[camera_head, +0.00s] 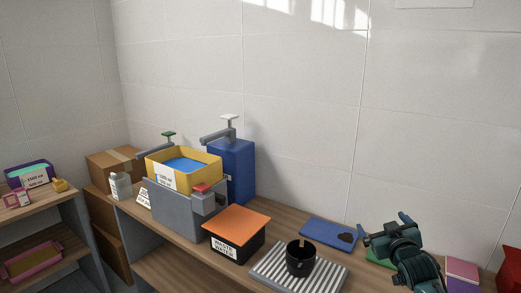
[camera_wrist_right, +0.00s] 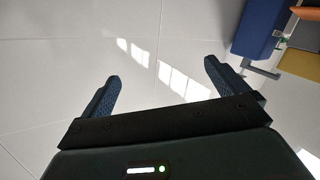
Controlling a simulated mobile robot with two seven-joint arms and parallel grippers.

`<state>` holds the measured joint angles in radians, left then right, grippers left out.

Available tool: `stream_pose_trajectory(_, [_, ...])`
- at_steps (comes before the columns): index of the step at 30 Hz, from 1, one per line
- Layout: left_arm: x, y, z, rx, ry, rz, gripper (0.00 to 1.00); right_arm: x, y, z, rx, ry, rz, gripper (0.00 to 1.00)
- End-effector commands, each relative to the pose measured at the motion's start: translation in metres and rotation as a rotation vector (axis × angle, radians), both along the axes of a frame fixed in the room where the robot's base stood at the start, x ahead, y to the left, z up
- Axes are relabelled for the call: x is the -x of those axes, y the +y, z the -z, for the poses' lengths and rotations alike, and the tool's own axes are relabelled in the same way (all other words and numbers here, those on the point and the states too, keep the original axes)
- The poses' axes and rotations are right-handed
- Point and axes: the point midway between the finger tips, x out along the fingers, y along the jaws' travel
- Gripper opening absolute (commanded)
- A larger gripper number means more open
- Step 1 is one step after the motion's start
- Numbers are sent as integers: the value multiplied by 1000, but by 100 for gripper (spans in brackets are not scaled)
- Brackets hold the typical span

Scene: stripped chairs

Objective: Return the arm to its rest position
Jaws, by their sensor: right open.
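My right gripper (camera_head: 384,224) is at the lower right of the head view, raised in front of the wall above the right part of the wooden table (camera_head: 178,231). Its two dark fingers are apart with nothing between them. In the right wrist view the open fingers (camera_wrist_right: 162,72) show against bare white wall, with a blue body at the upper right. My left gripper is not in view.
On the table are a black cup (camera_head: 300,259) on a ribbed grey mat (camera_head: 268,273), an orange-lidded box (camera_head: 237,225), a yellow tray (camera_head: 212,171) on a grey unit, a blue dispenser (camera_head: 236,172) and a blue pad (camera_head: 322,231). A shelf (camera_head: 52,207) stands left.

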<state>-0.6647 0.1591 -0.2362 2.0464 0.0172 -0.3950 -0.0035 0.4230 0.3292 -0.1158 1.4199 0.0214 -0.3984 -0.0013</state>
Motion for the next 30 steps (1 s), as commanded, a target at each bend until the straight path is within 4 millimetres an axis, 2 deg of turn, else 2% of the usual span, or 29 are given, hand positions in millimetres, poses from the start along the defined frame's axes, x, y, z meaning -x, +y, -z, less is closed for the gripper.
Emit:
stream_pose_trajectory(1, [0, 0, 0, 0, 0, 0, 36, 13, 11, 20, -4, 24, -18, 99])
stream_pose_trajectory(5, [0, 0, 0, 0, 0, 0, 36, 52, 40, 70, -21, 93, -64, 99])
stream_pose_trajectory(8, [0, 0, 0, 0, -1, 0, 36, 95, 67, 111, -47, 158, -106, 99])
stream_pose_trajectory(11, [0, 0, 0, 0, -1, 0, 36, 151, 98, 151, -87, 234, -150, 99])
stream_pose_trajectory(12, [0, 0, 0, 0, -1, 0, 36, 175, 110, 165, -106, 264, -166, 99])
stream_pose_trajectory(15, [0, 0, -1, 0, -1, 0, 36, 238, 138, 191, -161, 341, -198, 99])
stream_pose_trajectory(18, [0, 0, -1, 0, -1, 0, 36, 293, 160, 204, -214, 405, -218, 99])
stream_pose_trajectory(22, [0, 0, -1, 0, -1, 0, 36, 342, 177, 209, -267, 464, -226, 99])
stream_pose_trajectory(25, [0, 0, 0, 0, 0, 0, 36, 362, 183, 208, -290, 487, -228, 99])
stream_pose_trajectory(30, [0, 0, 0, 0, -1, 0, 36, 370, 186, 208, -299, 498, -230, 99])
